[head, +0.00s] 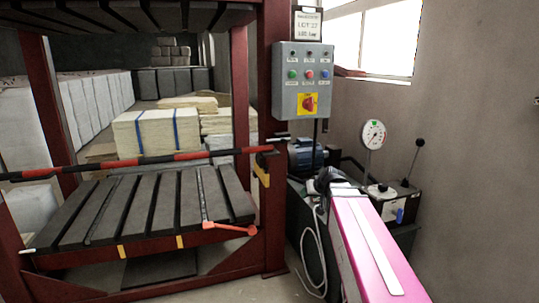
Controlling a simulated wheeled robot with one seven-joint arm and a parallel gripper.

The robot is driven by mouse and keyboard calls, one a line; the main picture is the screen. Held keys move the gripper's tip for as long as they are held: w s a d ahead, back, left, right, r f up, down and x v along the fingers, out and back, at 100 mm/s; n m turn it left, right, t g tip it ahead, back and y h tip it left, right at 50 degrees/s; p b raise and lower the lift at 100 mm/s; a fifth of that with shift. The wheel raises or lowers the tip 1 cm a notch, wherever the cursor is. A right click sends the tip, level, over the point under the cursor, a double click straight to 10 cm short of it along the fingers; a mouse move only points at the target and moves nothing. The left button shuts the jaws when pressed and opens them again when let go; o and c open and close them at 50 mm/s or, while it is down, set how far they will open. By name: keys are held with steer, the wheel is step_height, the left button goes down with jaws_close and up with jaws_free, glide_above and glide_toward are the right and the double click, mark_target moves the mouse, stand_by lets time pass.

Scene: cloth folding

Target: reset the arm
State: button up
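A pink arm link with a white strip along its top, which looks like mine, runs from the bottom right edge toward the middle of the head view. A dark, rounded part (327,178) shows at its far end, in front of the machinery. It may be my gripper, but its fingers cannot be made out. I cannot tell whether it is open, shut or holding anything. No cloth shows in this view.
A dark red press frame (273,210) with a slatted bed (140,205) stands at left, crossed by a red-and-black bar (150,160). A grey control box (303,82) hangs on its post. A gauge (373,134) and hydraulic unit (415,190) stand close right, near the wall.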

steer(key=s+d+f+m+g+h, duration=0.2)
steer(key=s+f+g, duration=0.6)
steer(key=s+f, duration=1)
step_height(320, 180, down, 3)
steer(key=shift+s+r+m+h, duration=0.15)
steer(key=shift+s+m+h, duration=0.2)
steer(key=shift+h, duration=0.75)
